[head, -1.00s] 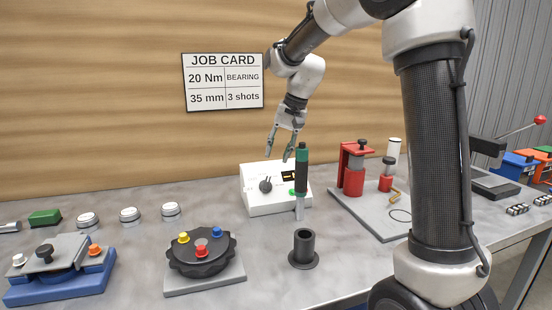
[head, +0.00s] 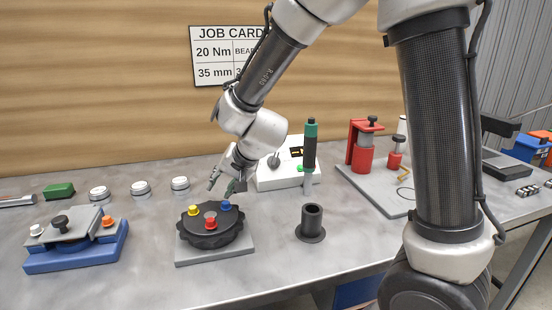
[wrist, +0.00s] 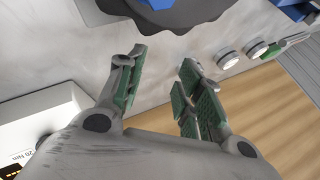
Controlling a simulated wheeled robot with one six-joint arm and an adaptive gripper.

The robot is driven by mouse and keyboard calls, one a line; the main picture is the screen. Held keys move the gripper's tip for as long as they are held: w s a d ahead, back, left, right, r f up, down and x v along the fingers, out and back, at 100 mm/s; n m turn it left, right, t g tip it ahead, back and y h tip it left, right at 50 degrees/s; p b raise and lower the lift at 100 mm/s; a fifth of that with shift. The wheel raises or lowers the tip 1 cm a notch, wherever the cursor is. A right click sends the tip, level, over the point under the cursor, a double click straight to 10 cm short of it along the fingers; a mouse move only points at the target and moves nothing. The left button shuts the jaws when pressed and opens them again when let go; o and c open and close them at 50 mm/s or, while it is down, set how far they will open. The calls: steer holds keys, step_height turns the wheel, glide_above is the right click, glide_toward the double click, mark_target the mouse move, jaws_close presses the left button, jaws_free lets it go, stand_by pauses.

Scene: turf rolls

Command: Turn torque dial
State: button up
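The white torque box (head: 285,180) stands at the back of the bench, with a dark dial (head: 274,161) on its front and a small lit display. My gripper (head: 225,186) is open and empty, left of the box and just behind the black notched disc. The dial is apart from the fingers, close to my wrist in the head view. The wrist view shows both green-padded fingers (wrist: 160,88) spread with nothing between them.
A black notched disc (head: 208,238) with coloured knobs sits in front of my gripper. A green-handled driver (head: 311,145) stands right of the dial, and a black socket (head: 311,222) is nearer. A blue fixture (head: 75,250) is at left. A red press (head: 362,147) is at right.

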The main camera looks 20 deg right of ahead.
steer(key=d+m+t+h, duration=0.2)
steer(key=d+t+h, duration=0.3)
steer(key=d, duration=0.6)
steer(key=t+h, duration=0.2)
steer(key=h, duration=0.1)
glide_toward(276, 158)
steer(key=w, duration=0.1)
steer(key=shift+m, duration=0.3)
steer(key=x, duration=0.8)
steer(key=shift+f, duration=0.15)
jaws_close()
